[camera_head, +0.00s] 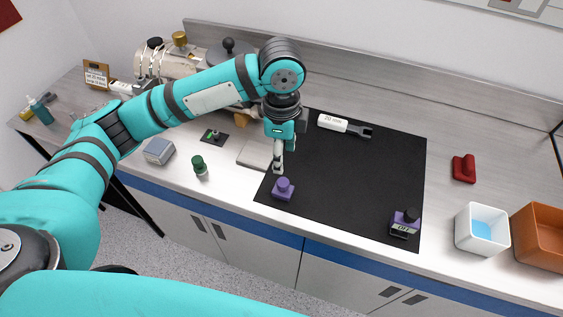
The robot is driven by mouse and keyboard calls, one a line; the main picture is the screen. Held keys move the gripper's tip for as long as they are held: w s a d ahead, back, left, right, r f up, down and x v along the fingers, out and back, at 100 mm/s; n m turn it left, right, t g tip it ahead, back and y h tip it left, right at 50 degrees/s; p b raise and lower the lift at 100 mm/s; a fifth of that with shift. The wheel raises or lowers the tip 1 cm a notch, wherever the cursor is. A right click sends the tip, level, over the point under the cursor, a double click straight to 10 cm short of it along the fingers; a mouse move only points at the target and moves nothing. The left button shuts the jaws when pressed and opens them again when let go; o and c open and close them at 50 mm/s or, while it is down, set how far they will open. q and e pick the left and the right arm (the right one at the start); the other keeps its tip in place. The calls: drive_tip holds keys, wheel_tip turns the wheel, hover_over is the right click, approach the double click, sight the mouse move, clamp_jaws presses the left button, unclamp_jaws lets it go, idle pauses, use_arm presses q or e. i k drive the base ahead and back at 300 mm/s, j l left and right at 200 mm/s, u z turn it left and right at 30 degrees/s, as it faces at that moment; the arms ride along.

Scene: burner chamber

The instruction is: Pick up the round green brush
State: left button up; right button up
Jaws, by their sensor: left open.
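A small dark green piece with a round knob (199,166), which looks like the round green brush, stands on the light worktop left of the black mat (340,190). My left gripper (278,168) points down over the mat's left edge, to the right of the green piece and apart from it. It is open, and nothing shows between its fingers. My right gripper is not in view.
A purple knobbed block (283,190) stands close below my left gripper. A grey box (158,151) and a small black pad (214,137) lie near the green piece.

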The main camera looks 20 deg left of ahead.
sight(199, 167)
drive_tip(key=u, duration=1.3)
